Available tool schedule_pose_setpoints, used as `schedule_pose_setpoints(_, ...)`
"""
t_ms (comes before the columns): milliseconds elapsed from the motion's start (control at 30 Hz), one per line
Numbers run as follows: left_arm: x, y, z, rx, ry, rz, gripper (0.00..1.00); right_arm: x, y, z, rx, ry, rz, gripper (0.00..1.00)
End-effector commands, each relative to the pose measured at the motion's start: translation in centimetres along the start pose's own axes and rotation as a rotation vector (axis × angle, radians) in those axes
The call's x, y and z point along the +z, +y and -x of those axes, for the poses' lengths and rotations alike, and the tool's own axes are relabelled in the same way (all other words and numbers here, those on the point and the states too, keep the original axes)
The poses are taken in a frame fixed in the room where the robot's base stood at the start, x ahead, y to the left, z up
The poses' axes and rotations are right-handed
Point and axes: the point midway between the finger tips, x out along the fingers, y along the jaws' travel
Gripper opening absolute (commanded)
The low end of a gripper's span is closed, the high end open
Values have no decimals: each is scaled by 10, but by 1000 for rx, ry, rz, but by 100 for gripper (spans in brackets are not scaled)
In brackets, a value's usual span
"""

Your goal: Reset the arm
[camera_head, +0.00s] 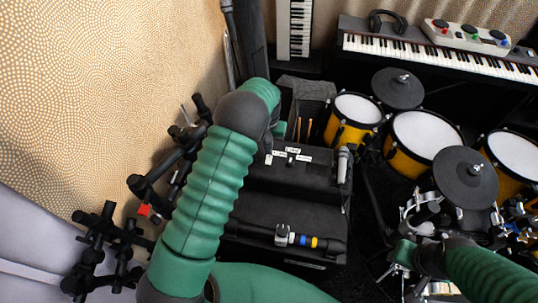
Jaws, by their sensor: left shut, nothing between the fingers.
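My left arm, in a ribbed green sleeve, rises from the bottom left and bends at a dark grey joint near the middle of the head view. My left gripper (270,140) is mostly hidden beyond that bend, above the left back of a black case; what shows of it is small and dark. It is shut and holds nothing. My right arm, also in green, enters at the bottom right and ends in front of the drum stands. I cannot make out the right gripper's fingers.
The black case (275,205) carries white labels, a microphone (343,163) and a banded black tube (270,236). Yellow drums (425,135) and a black pad (465,178) stand right. A keyboard (440,58) is behind. Black clamps (105,245) and a patterned wall (90,90) are left.

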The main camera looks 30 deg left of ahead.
Motion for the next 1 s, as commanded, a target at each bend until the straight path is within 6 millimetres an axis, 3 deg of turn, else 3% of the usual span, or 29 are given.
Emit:
schedule_pose_setpoints(467, 0, 0, 4, 0, 1, 0, 0, -1, 0, 3, 0, 0, 0, 36)
schedule_pose_setpoints(567, 7, 1, 14, 5, 11, 0, 0, -1, 0, 3, 0, 0, 0, 36)
schedule_pose_setpoints(667, 26, 5, 37, 15, 33, -8, 0, -1, 0, 3, 0, 0, 0, 36)
schedule_pose_setpoints(767, 59, 11, 64, 26, 67, -30, 0, -1, 0, 3, 0, 0, 0, 36)
schedule_pose_setpoints(1000, 152, 23, 108, 38, 153, -135, 0, -1, 0, 3, 0, 0, 0, 36)
